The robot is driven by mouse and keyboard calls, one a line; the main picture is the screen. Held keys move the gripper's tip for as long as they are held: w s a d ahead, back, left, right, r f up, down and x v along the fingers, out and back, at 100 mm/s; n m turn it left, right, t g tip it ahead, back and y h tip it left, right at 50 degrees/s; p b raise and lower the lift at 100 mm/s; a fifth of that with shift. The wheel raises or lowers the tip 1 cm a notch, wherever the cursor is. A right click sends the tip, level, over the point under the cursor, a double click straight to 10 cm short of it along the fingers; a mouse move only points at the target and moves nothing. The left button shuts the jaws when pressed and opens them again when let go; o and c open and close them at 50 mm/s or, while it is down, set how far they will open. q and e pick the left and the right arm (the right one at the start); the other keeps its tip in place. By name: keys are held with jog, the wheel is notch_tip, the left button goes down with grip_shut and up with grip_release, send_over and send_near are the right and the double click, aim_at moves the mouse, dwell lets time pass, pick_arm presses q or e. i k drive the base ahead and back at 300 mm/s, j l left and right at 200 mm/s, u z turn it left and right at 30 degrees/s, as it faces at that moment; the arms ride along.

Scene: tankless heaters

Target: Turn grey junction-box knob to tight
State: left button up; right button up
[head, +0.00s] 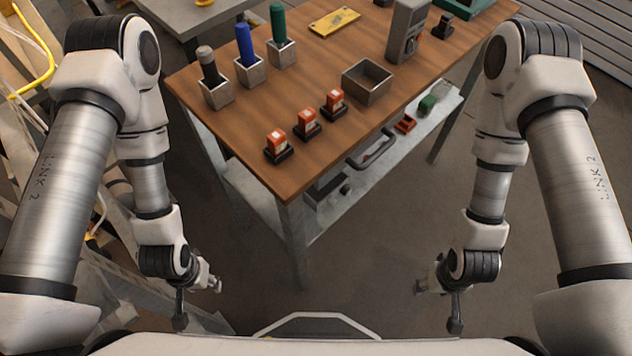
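A grey junction box (404,31) stands upright on the far right part of the wooden table. A dark knob-like part shows low on its front, too small to read its setting. A small black piece with a knob (442,27) stands just right of it. My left gripper (198,303) hangs low in front of the table at the left, its fingers apart and empty. My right gripper (438,306) hangs low at the right, also with fingers apart and empty. Both are far from the box.
The wooden table (235,130) also holds several red-and-black blocks (306,124), an open grey bin (367,82), coloured cylinders in square holders (246,55) and a yellow plate (334,22). A lower shelf (340,193) holds tools. Floor (385,260) is clear between my arms.

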aim_at(333, 201)
jog(key=l+u, duration=0.1)
jog(key=l, duration=0.5)
jog(key=l+u, duration=0.1)
jog(key=l, duration=0.45)
jog(key=k+l, duration=0.1)
jog(key=l, duration=0.5)
jog(key=l+u, duration=0.15)
jog(key=l, duration=0.45)
jog(key=k+l+u, duration=0.1)
jog(key=l, duration=0.45)
